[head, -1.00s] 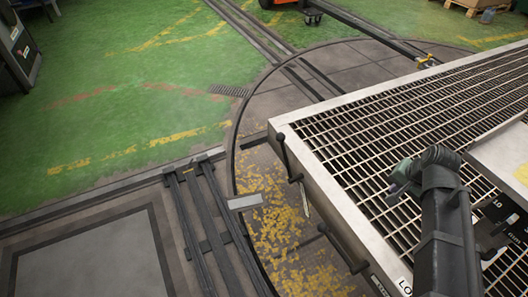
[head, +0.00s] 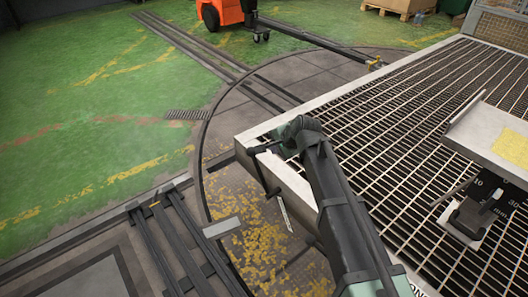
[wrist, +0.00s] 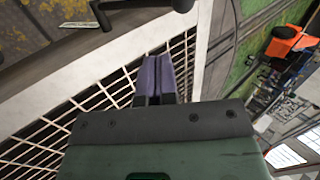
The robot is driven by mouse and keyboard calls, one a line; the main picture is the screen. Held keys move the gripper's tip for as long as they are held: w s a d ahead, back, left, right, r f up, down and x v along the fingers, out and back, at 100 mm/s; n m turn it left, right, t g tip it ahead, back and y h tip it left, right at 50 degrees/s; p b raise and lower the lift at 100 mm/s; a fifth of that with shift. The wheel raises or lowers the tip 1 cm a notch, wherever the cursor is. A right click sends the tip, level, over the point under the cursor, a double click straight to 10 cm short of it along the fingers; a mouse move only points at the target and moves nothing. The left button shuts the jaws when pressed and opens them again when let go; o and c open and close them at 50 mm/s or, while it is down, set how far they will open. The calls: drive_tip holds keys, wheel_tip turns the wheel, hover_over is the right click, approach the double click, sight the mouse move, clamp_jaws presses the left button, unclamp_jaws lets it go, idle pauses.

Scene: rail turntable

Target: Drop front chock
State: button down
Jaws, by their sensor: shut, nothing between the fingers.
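No part is plainly marked as the front chock. A dark lever (head: 266,172) with a crossbar sticks out from the near left side of the grated deck (head: 238,146); a thin pale tag (head: 283,212) hangs beside it. In the wrist view a dark bar (wrist: 140,6) crosses the top, with a pale tag (wrist: 80,24) to its left. My gripper's purplish fingers (wrist: 153,82) are shut and empty over the deck's grating and pale rim, apart from the bar in the picture. In the head view my wrist (head: 300,130) is over the deck's left corner; the fingertips are hard to make out.
A pale tray (head: 490,135) and a dark block (head: 470,215) with numbered plates stand on the deck's right. Rails (head: 185,240) run up to the round turntable floor (head: 255,235), which has worn yellow paint. An orange vehicle (head: 222,12) is at the back. Green floor is clear at left.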

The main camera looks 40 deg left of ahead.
drive_tip(key=b, duration=0.8)
approach(255, 155)
wheel_tip(255, 155, down, 5)
drive_tip(key=a, duration=0.3)
drive_tip(key=shift+w+a+f, duration=0.1)
drive_tip(key=shift+w+f, duration=0.1)
drive_tip(key=shift+w, duration=0.15)
drive_tip(key=shift+a, duration=0.45)
drive_tip(key=shift+w, duration=0.1)
